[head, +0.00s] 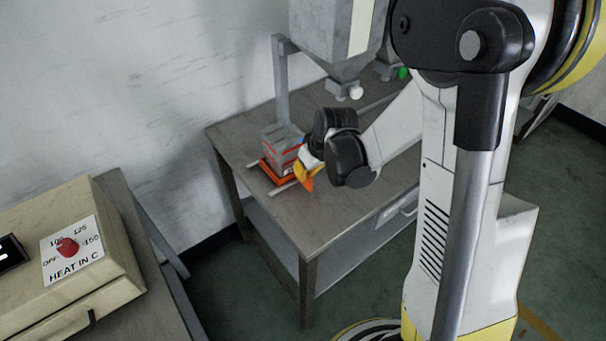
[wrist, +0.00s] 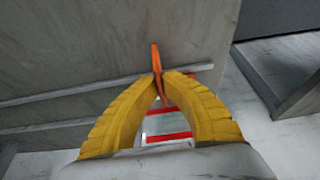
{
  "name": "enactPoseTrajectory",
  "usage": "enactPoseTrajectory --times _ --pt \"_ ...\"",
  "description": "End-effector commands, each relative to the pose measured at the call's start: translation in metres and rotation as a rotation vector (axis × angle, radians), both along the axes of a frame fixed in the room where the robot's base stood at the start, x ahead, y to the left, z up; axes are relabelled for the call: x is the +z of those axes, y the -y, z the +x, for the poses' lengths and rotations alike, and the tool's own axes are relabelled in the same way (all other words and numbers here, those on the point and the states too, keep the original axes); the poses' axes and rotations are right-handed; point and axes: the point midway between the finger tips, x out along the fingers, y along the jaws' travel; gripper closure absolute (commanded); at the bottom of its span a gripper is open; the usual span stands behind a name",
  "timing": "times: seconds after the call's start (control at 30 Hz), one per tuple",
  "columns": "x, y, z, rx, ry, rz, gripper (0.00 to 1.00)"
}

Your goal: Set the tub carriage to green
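The tub carriage (head: 270,174) is a low orange plate on the bench at the left end, across two pale rails (head: 284,187). A grey tub with red bands (head: 283,142) stands on it; part of it also shows in the wrist view (wrist: 166,122). My gripper (head: 304,168) is at the carriage's right side, partly hiding it. In the wrist view my yellow fingers (wrist: 163,76) close together on an upright orange piece of the carriage (wrist: 156,56). A green-tipped outlet (head: 403,73) is at the back right, and a white-tipped one (head: 356,92) is nearer the carriage.
A grey hopper (head: 330,38) hangs over the bench (head: 316,214), held by a post (head: 283,85) behind the tub. The bench top right of the carriage is partly hidden by my arm. A heater box with a red dial (head: 67,247) stands at the lower left.

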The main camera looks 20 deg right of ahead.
Motion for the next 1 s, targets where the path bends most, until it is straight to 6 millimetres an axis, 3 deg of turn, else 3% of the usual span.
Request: enactPoseTrajectory --times 0.27,1.0 --pt "-0.001 0.052 0.017 -0.007 0.000 0.000 1.00" --pt "0.000 0.249 0.080 -0.004 0.000 -0.002 1.00"
